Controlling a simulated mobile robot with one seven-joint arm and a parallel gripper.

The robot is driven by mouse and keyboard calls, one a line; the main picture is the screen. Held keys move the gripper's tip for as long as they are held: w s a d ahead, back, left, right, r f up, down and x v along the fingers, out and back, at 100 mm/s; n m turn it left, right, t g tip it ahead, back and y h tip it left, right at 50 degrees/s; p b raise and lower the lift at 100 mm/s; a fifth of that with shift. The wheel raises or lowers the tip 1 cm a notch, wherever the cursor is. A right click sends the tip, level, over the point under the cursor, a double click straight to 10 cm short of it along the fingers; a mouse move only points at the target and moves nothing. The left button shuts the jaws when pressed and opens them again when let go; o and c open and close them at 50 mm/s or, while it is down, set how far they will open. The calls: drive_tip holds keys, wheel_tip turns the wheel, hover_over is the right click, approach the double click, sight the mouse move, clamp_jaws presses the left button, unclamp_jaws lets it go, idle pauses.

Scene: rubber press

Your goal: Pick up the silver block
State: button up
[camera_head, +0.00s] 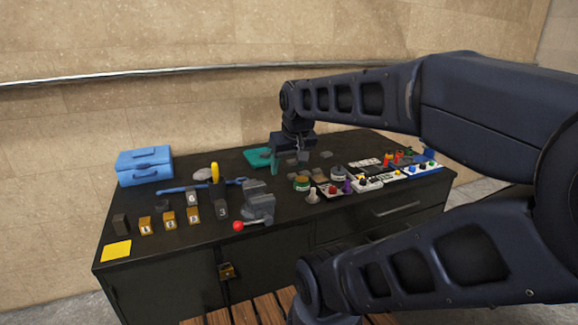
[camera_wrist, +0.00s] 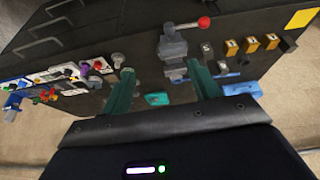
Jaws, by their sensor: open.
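Several small blocks stand at the left front of the bench. Two are grey: a numbered grey block (camera_head: 193,198) and a darker numbered block (camera_head: 221,210). A plain dark block (camera_head: 120,223) stands at the far left. I cannot tell for certain which is the silver block. In the wrist view a grey marked block (camera_wrist: 207,48) shows just beyond the right fingertip. My gripper (camera_head: 288,160) is over the back middle of the bench, to the right of these blocks. In the wrist view its teal fingers (camera_wrist: 161,70) are spread, with nothing gripped between them.
A grey vise (camera_head: 258,203) with a red-knobbed handle stands in the middle. Yellow numbered blocks (camera_head: 169,219) are to its left. A blue toolbox (camera_head: 145,165) is at the back left, and a blue wrench (camera_head: 190,187) lies before it. Buttons and switches (camera_head: 368,183) crowd the right.

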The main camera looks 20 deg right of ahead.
drive_tip(key=shift+s+a+f, duration=0.1)
drive_tip(key=shift+s+f, duration=0.1)
drive_tip(key=shift+s, duration=0.1)
drive_tip(key=shift+o, duration=0.5)
